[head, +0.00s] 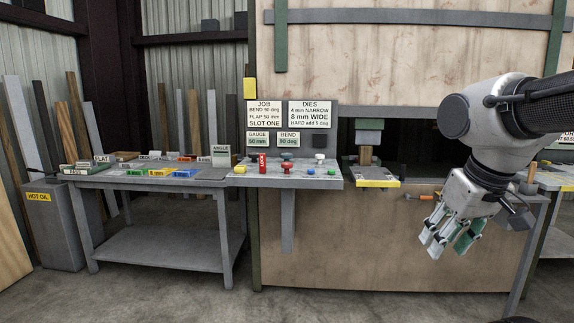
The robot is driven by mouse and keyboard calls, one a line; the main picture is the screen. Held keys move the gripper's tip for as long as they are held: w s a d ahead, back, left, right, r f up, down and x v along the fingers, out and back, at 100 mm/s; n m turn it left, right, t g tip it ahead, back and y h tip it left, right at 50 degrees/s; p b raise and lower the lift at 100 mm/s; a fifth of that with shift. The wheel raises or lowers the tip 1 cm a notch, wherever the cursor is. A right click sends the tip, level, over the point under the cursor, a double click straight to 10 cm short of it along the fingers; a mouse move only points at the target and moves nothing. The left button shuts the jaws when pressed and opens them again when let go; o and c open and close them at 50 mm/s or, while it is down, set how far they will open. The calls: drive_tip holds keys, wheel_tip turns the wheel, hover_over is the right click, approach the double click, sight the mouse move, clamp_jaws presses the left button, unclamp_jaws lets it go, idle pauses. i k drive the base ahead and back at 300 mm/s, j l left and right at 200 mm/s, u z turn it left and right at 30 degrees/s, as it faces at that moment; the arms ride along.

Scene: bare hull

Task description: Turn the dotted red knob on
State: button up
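A grey control panel (240,181) stands out from the press at the picture's middle. My gripper (450,242) hangs to the right of the panel, in front of the press, fingers pointing down. It looks open and empty, apart from every control.
A grey side table (160,250) with labelled blocks stands left of the panel. A yellow-edged ledge (376,183) juts out between the panel and my gripper. A hot oil bin (52,235) stands far left. The floor in front is clear.

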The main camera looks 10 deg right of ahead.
sight(286, 166)
drive_tip(key=i, duration=0.7)
drive_tip(key=i+l, duration=0.15)
drive_tip(key=i, duration=0.6)
drive_tip(key=i+u, duration=0.1)
drive_tip(key=i, duration=0.6)
